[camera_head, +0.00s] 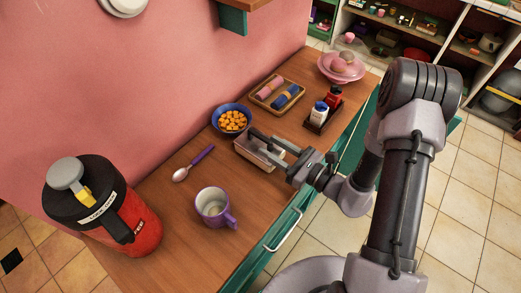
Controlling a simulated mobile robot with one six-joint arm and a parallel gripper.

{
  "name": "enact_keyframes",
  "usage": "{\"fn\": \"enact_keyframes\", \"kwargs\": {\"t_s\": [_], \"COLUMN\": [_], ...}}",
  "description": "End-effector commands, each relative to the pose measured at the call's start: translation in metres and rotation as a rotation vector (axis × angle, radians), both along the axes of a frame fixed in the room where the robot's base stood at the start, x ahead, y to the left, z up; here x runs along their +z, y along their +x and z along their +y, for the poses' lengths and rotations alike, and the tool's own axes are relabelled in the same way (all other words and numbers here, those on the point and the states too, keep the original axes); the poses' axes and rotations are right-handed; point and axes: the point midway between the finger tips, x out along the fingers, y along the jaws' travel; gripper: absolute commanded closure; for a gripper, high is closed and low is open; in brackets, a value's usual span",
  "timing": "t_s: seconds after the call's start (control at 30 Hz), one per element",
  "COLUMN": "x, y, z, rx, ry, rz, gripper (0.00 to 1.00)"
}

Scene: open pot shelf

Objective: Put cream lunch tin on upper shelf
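The cream lunch tin (262,160) is on the wooden counter (165,225), near the middle of the view, partly hidden by my gripper. My gripper (255,142) reaches in from the right, with its two fingers apart at the tin. I cannot tell whether the fingers press on the tin or are just over it. A wooden shelf (245,4) with a green bracket (233,20) is on the pink wall above the counter; only its lower edge shows at the top of the view.
A blue bowl of orange cubes (232,119) stands close behind the tin. A wooden tray with rolls (277,93), a bottle caddy (322,112) and a pink dish (341,68) stand farther back. A spoon (194,164), a mug (214,206) and a red jug (105,210) are nearer.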

Motion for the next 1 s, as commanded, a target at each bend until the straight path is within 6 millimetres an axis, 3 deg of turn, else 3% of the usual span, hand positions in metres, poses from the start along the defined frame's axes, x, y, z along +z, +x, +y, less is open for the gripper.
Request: {"fn": "enact_keyframes", "kwargs": {"t_s": [0.3,0.53,0.73,1.0], "x": [0.000,0.001,0.001,0.001], "y": [0.036,0.037,0.037,0.037], "z": [0.037,0.039,0.038,0.038], "rx": [0.002,0.000,0.000,0.001], "ry": [0.000,0.000,0.000,0.000], "rz": [-0.001,0.000,0.000,0.000], "gripper": [0.60,0.60,0.99,1.00]}}
